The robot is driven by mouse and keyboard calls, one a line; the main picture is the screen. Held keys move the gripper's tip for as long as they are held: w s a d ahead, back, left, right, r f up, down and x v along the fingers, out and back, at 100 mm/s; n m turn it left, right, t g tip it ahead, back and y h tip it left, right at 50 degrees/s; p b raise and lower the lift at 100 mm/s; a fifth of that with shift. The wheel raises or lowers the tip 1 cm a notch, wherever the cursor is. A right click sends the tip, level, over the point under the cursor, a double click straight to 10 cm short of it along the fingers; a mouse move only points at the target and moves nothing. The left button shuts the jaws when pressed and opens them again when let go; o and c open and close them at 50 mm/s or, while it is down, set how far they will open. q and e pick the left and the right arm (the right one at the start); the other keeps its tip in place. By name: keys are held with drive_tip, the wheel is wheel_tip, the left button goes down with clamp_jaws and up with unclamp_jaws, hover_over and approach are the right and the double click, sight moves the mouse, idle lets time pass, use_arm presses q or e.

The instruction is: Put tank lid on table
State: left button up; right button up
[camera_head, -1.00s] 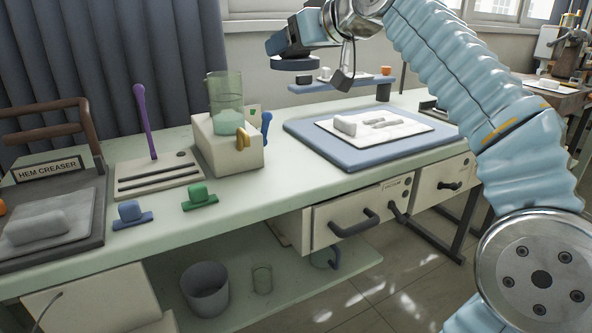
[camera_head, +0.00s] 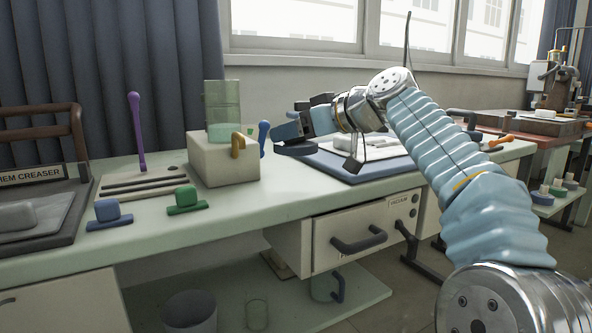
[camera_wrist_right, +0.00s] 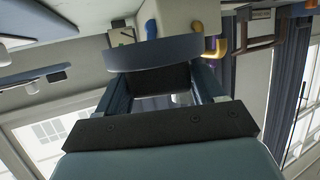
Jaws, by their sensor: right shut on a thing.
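The tank lid, a dark blue-grey round disc (camera_head: 296,149), is in my right gripper (camera_head: 291,137), whose jaws are shut on it. In the head view it is low over the pale green table (camera_head: 245,213), at the left edge of the blue board. I cannot tell whether it touches the surface. In the right wrist view the lid (camera_wrist_right: 155,52) spans the space before both fingers (camera_wrist_right: 163,82). The clear green tank (camera_head: 222,110) stands on a cream block (camera_head: 222,163), left of the lid. My left gripper is out of view.
The blue board (camera_head: 350,172) with pale pieces lies under and behind my right wrist. A blue knob (camera_head: 263,137) and a yellow handle (camera_head: 238,145) are on the block's right. Green (camera_head: 186,200) and blue (camera_head: 108,213) blocks sit in front.

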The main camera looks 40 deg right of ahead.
sight(296, 182)
drive_tip(key=f, duration=0.1)
drive_tip(key=w+d+f, duration=0.1)
drive_tip(key=f, duration=0.1)
drive_tip(key=shift+w+d, duration=0.3)
drive_tip(key=f, duration=0.1)
drive_tip(key=d+f+b, duration=0.1)
drive_tip(key=w+f+b, duration=0.1)
drive_tip(key=f, duration=0.1)
drive_tip(key=shift+d+f, duration=0.1)
drive_tip(key=shift+d, duration=0.05)
drive_tip(key=shift+f, duration=0.35)
drive_tip(key=shift+b, duration=0.3)
drive_tip(key=shift+f, duration=0.2)
drive_tip(key=o, duration=1)
drive_tip(key=shift+r, duration=0.1)
drive_tip(key=shift+o, duration=0.2)
